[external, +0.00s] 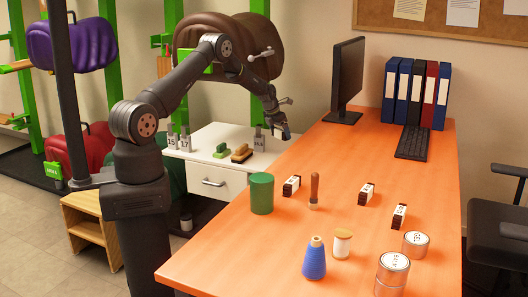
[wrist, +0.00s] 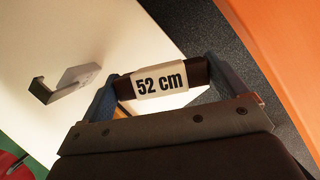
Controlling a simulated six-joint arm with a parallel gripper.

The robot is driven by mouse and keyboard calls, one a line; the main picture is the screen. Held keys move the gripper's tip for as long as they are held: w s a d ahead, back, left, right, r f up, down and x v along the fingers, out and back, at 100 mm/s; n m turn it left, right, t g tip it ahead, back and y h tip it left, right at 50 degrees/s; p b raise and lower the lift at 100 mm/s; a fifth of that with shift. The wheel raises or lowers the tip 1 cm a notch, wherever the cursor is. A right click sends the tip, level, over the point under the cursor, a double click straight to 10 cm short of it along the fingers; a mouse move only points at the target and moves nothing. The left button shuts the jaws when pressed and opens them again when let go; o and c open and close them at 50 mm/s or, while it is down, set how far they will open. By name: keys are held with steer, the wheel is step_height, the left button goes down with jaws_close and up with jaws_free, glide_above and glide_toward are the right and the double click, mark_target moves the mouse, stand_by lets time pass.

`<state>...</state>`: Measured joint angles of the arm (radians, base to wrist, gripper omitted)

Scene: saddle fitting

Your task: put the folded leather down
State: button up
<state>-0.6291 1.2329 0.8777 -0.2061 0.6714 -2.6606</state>
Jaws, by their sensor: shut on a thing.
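The folded leather (wrist: 158,82) is a dark brown piece with a white band reading "52 cm", seen in the wrist view. My gripper (wrist: 165,88) is shut on it, one finger at each end. In the external view my gripper (external: 281,128) is in the air near the orange table's left edge, by the white drawer cabinet. The held leather is too small or hidden to make out there. Similar brown pieces with white bands lie on the orange table (external: 235,258): one at left (external: 291,186), one at centre (external: 366,194), one at right (external: 399,216).
The white drawer cabinet (external: 225,187) carries brushes (external: 241,153) and grey numbered pieces. The table's middle-back is clear.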

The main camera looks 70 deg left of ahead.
steer(key=s+a+f+n+y, duration=0.1)
steer(key=s+a+f, duration=0.2)
steer(key=a, duration=0.3)
steer(key=s+a+f+n, duration=0.2)
steer(key=s+a+f, duration=0.15)
steer(key=a, duration=0.35)
steer(key=n+g+y, duration=0.1)
steer(key=n, duration=0.2)
glide_above(212, 146)
steer(key=s, duration=0.1)
steer(key=shift+d+f, duration=0.2)
steer(key=shift+f, duration=1.4)
steer(key=shift+d+f, duration=0.2)
steer(key=shift+f, duration=1.35)
steer(key=shift+f, duration=0.2)
steer(key=o, duration=0.8)
steer(key=shift+r, duration=0.1)
